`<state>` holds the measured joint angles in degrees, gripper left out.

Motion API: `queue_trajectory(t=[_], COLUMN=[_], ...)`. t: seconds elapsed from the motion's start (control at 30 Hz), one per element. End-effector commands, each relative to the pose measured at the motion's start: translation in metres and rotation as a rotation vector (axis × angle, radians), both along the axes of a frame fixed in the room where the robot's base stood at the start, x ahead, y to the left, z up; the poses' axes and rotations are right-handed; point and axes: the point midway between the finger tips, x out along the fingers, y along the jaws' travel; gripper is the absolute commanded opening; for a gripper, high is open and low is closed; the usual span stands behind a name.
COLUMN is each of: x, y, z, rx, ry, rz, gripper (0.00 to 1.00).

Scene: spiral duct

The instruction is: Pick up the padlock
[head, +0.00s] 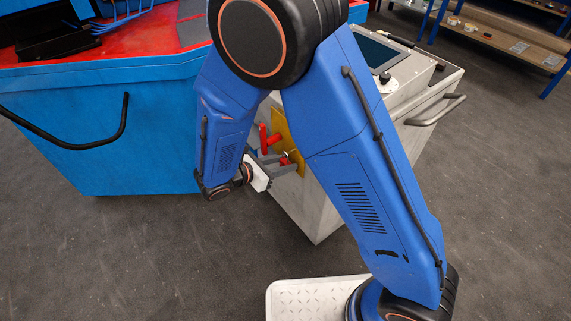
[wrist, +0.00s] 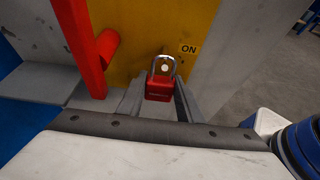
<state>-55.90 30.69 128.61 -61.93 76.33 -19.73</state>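The padlock (wrist: 159,87) has a red body and a silver shackle. In the wrist view it hangs upright in front of a yellow panel (wrist: 135,30), its shackle around a small pale fitting. In the head view the padlock (head: 284,160) is small and partly covered. My gripper (wrist: 160,95) is open, with one grey finger on each side of the padlock's body. A narrow gap seems to show beside the body; contact is not clear. In the head view my gripper (head: 281,165) reaches to the yellow panel from the left.
A red lever handle (wrist: 92,45) stands close left of the padlock. An "ON" label (wrist: 188,49) is to its right. The panel sits on a grey cabinet (head: 320,205). A blue bin with a red top (head: 130,150) stands left. The floor in front is clear.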

Motion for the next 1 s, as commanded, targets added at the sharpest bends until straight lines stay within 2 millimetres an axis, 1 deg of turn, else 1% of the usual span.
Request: queue_trajectory(t=[0.3,0.37,0.5,0.67,1.0], x=[0.0,0.0,-0.001,-0.019,-0.068], y=[0.0,0.0,0.002,0.03,0.102], z=[0.002,0.005,0.017,0.015,0.015], rx=[0.0,0.001,0.002,0.001,0.0], ry=[0.0,-0.001,-0.002,-0.001,0.0], rz=[0.0,0.001,0.001,0.005,0.004], gripper=[0.09,0.09,0.09,0.09,0.09])
